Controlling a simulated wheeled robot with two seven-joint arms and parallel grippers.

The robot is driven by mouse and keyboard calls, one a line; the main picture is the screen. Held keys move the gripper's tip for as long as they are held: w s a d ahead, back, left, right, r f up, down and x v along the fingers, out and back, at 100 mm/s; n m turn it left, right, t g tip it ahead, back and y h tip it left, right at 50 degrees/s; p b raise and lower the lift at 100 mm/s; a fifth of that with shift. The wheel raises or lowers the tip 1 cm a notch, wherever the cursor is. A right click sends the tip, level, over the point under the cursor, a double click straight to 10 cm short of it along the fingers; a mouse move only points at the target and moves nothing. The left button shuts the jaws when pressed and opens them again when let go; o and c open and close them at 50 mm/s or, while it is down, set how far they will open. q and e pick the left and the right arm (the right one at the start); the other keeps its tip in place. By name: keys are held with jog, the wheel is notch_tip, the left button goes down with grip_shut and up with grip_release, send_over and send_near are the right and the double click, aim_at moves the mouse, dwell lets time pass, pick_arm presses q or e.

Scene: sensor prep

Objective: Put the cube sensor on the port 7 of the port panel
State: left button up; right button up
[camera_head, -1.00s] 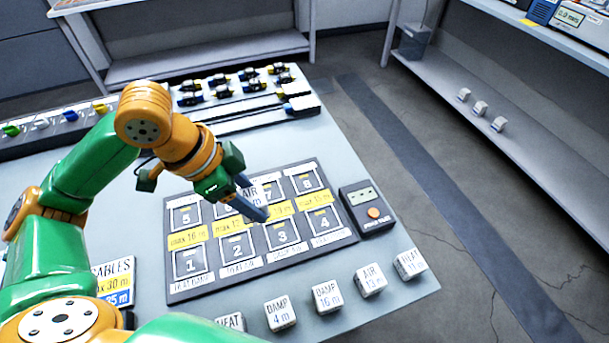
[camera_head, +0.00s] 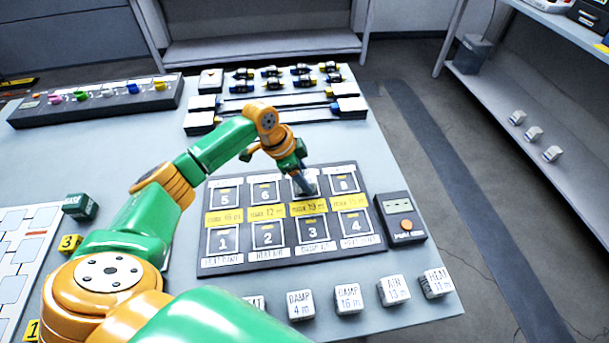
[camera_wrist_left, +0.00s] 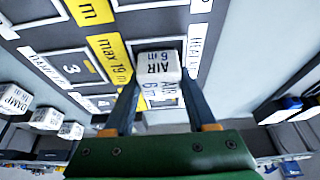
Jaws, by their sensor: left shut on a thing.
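The cube sensor (camera_wrist_left: 157,65) is white, lettered "AIR 6 m", and sits between the fingers of my left gripper (camera_wrist_left: 160,82). In the wrist view it is inside the dark frame beyond the "max 19 m" label, which is port 7; whether it touches the port surface I cannot tell. In the head view my left gripper (camera_head: 307,188) points down over port 7, and its fingers and the cube hide most of that port. The port panel (camera_head: 291,262) is dark, with two rows of numbered ports and yellow labels between them. My right gripper is out of view.
A small meter with an orange button (camera_head: 406,225) stands right of the panel. Several white cubes line the table's front edge, one being "DAMP 16 m" (camera_head: 348,299). Black connectors and rails (camera_head: 280,110) lie behind the panel. A control strip (camera_head: 95,103) is at back left.

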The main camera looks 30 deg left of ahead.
pick_arm(q)
jog(key=shift+f, duration=0.15)
jog(key=o, duration=1.4)
jog(key=shift+r, duration=0.3)
jog(key=v, duration=1.1)
jog(key=shift+s+a+r, duration=0.1)
jog(key=shift+a+r, duration=0.1)
jog(key=shift+r, duration=0.15)
jog(key=shift+f, duration=0.1)
